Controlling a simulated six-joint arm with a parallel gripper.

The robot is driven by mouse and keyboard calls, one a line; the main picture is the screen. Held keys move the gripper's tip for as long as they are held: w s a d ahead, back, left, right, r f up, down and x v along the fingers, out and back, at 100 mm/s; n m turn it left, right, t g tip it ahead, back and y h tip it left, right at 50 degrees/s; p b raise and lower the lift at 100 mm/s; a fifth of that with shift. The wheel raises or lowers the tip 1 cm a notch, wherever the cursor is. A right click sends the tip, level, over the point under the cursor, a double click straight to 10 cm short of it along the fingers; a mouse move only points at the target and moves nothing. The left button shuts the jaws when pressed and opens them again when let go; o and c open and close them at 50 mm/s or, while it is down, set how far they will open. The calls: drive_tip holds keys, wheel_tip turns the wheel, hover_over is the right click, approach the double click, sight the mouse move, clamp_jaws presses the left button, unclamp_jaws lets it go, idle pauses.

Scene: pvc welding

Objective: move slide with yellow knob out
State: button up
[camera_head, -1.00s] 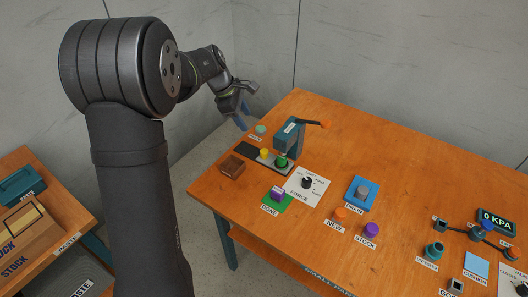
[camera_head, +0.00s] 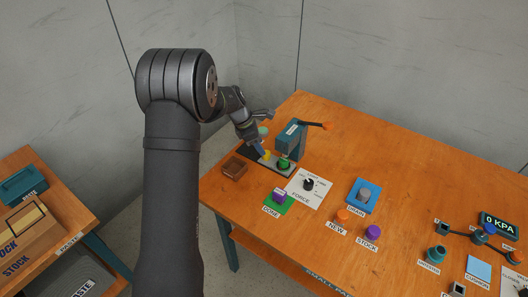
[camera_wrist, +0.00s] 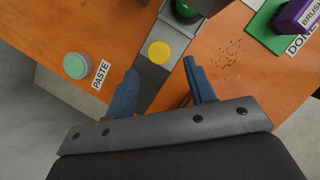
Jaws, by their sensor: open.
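The yellow knob (camera_wrist: 159,52) sits on a grey slide (camera_wrist: 150,80) in the wrist view, just beyond and between my fingertips. In the head view the yellow knob (camera_head: 267,155) is partly hidden by my gripper (camera_head: 256,143). The slide lies in front of a teal press (camera_head: 290,140) with an orange-ended lever. A green knob (camera_head: 284,164) stands beside the yellow one. My gripper (camera_wrist: 162,80) is open, its two blue fingers on either side of the slide, with nothing held.
A green paste pot (camera_wrist: 77,66) is to the left in the wrist view. The purple brush on its green DONE mat (camera_head: 277,201) and the FORCE dial (camera_head: 308,185) are nearby to the right.

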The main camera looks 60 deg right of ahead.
sight(277, 161)
drive_tip(key=x, duration=0.5)
drive_tip(key=shift+w, duration=0.1)
clamp_jaws()
